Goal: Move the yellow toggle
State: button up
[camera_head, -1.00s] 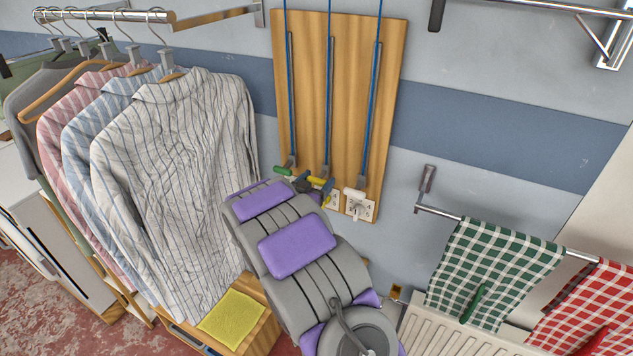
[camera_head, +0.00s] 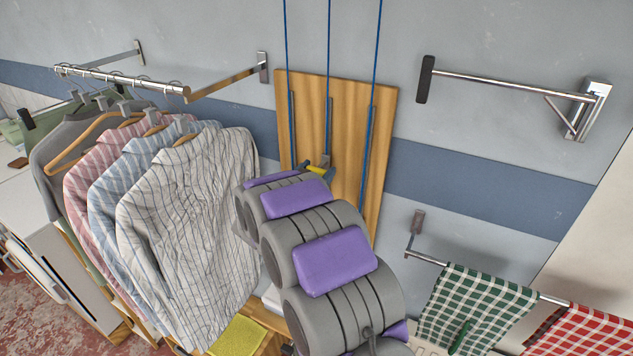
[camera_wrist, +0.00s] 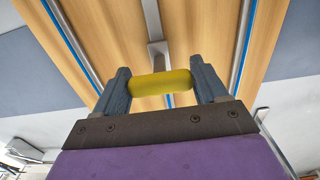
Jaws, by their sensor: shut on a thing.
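The yellow toggle (camera_wrist: 160,83) is a short rounded bar in the wrist view. It lies crosswise between the two grey-blue fingers of my gripper (camera_wrist: 161,86), which are shut on its ends. A grey stem joins it to a metal track behind. In the head view, a bit of the yellow toggle (camera_head: 321,172) shows at my gripper (camera_head: 316,168), in front of the middle track of the wooden board (camera_head: 345,140). My arm hides the lower part of the board.
Striped shirts (camera_head: 185,215) hang on a rail at left, above a yellow cloth (camera_head: 238,337). A wall bracket bar (camera_head: 500,83) juts out at upper right. Checked towels (camera_head: 475,310) hang at lower right. Blue cords run up from the tracks.

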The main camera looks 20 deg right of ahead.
aim_at(315, 169)
notch_tip(315, 169, up, 15)
jog(key=p, duration=0.8)
jog(key=shift+w+r+p, duration=0.1)
jog(key=shift+r+p, duration=0.05)
jog(key=shift+p, duration=0.25)
jog(key=shift+r, duration=0.15)
jog(key=o, duration=1.4)
jog(key=shift+o, duration=0.2)
jog(key=shift+f, duration=0.2)
jog(key=shift+a, duration=0.1)
jog(key=b+v, duration=0.2)
jog(key=v, duration=1.5)
jog(key=shift+a+f+b, duration=0.2)
jog(key=shift+b, duration=0.1)
